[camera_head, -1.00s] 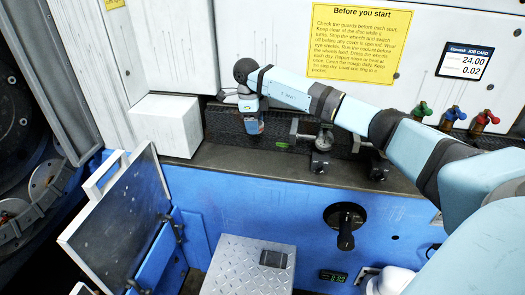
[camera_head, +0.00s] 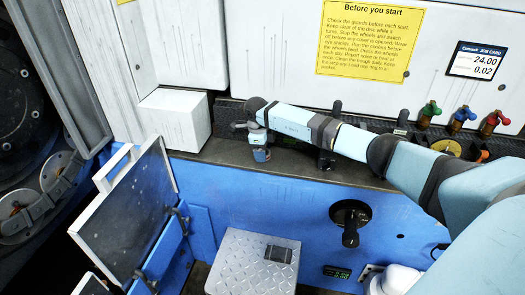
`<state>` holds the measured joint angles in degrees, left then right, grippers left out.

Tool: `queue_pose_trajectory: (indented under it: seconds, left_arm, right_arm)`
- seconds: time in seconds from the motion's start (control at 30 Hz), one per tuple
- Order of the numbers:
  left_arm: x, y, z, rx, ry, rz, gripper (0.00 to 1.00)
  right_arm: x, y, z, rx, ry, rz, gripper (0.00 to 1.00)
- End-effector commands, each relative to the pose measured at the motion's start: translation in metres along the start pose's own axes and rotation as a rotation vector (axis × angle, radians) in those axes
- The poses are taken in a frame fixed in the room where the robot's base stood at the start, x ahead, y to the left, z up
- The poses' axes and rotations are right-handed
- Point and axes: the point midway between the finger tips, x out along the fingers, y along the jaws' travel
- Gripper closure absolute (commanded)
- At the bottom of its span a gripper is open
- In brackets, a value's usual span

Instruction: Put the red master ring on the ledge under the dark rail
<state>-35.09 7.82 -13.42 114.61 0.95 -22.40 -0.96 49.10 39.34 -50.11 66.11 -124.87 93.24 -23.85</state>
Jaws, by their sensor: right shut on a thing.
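My right gripper (camera_head: 260,155) points down over the ledge (camera_head: 218,151), near its left part, in the head view. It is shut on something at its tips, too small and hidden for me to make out. I cannot make out the red master ring clearly. The dark rail (camera_head: 228,118) runs along the back of the ledge, behind the gripper and partly covered by my right arm. I cannot tell whether the fingertips touch the ledge. My left gripper is not in view.
A white block (camera_head: 174,120) stands left of the gripper. A grey hinged panel (camera_head: 135,215) stands open at lower left. Dark fixtures on the ledge are partly behind my arm. Coloured taps (camera_head: 462,118) are at right. A metal step (camera_head: 235,262) is below.

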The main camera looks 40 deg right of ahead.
Motion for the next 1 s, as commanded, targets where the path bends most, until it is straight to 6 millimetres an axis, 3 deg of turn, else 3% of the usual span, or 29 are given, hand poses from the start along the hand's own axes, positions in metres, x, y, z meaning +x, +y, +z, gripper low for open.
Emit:
queue_pose_trajectory:
  seconds: [0.17, 0.2, 0.3, 0.67, 0.77, 1.0]
  left_arm:
    - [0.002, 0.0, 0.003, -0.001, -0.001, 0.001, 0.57]
    - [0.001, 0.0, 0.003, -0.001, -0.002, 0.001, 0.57]
    - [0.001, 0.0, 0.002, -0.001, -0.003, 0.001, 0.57]
    - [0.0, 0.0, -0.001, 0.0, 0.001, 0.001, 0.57]
    - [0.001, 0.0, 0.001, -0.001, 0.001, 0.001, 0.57]
    - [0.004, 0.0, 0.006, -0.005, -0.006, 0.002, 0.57]
  right_arm:
    - [0.003, 0.0, 0.0, 0.0, 0.0, 0.0, 0.72]
    - [0.003, 0.0, 0.0, 0.0, 0.0, 0.0, 0.41]
    - [0.002, 0.0, 0.0, 0.001, 0.001, 0.0, 0.2]
    - [-0.004, 0.0, 0.0, 0.0, 0.0, -0.001, 0.2]
    - [-0.017, -0.001, 0.0, 0.001, -0.001, -0.002, 0.2]
    - [-0.069, -0.001, 0.0, 0.001, -0.002, -0.004, 0.2]
